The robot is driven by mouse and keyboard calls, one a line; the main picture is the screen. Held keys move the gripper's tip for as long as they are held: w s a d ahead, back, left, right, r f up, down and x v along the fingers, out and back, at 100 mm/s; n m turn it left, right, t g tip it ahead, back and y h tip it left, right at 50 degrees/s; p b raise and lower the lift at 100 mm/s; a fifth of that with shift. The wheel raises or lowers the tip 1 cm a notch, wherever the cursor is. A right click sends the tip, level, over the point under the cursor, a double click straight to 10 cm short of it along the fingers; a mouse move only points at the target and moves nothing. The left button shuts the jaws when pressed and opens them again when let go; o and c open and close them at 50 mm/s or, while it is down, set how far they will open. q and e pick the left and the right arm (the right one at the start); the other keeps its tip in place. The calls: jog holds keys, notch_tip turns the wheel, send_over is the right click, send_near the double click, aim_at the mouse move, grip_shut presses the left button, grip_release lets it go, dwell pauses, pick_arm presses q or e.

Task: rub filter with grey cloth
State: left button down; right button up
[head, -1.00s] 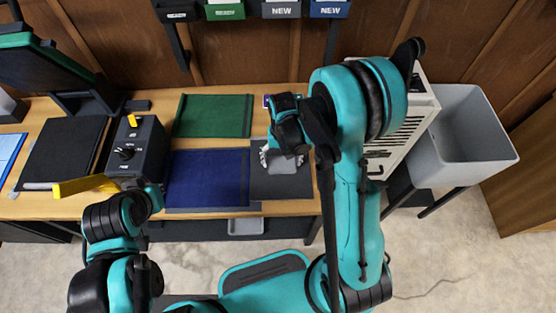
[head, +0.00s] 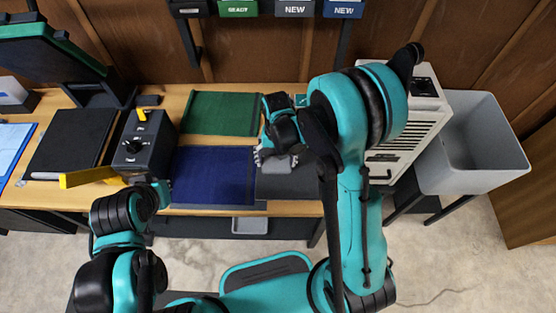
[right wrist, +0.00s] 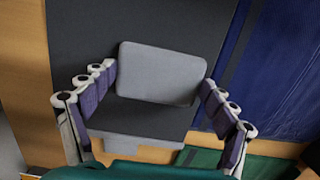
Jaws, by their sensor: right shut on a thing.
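My right gripper (head: 276,158) is over the left part of a dark grey mat (head: 300,187) on the bench. In the right wrist view, its fingers (right wrist: 160,88) are on both sides of a light grey, rounded pad, which looks like the folded grey cloth (right wrist: 160,73); the gripper is shut on it. The cloth also shows in the head view (head: 281,163). I cannot tell whether it touches the surface below. No filter can be made out with certainty.
A green mat (head: 222,113) and a blue mat (head: 212,175) lie left of the gripper. A black box with a dial (head: 140,147) and a yellow piece (head: 90,177) are further left. A white vented unit (head: 408,130) and a grey bin (head: 470,160) stand at right.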

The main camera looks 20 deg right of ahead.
jog(key=shift+w+r, duration=0.1)
jog(key=shift+r, duration=0.35)
jog(key=shift+r+p, duration=1.8)
jog(key=shift+r, duration=0.7)
jog(key=shift+r+p, duration=1)
jog(key=shift+r, duration=0.55)
jog(key=shift+f, duration=0.1)
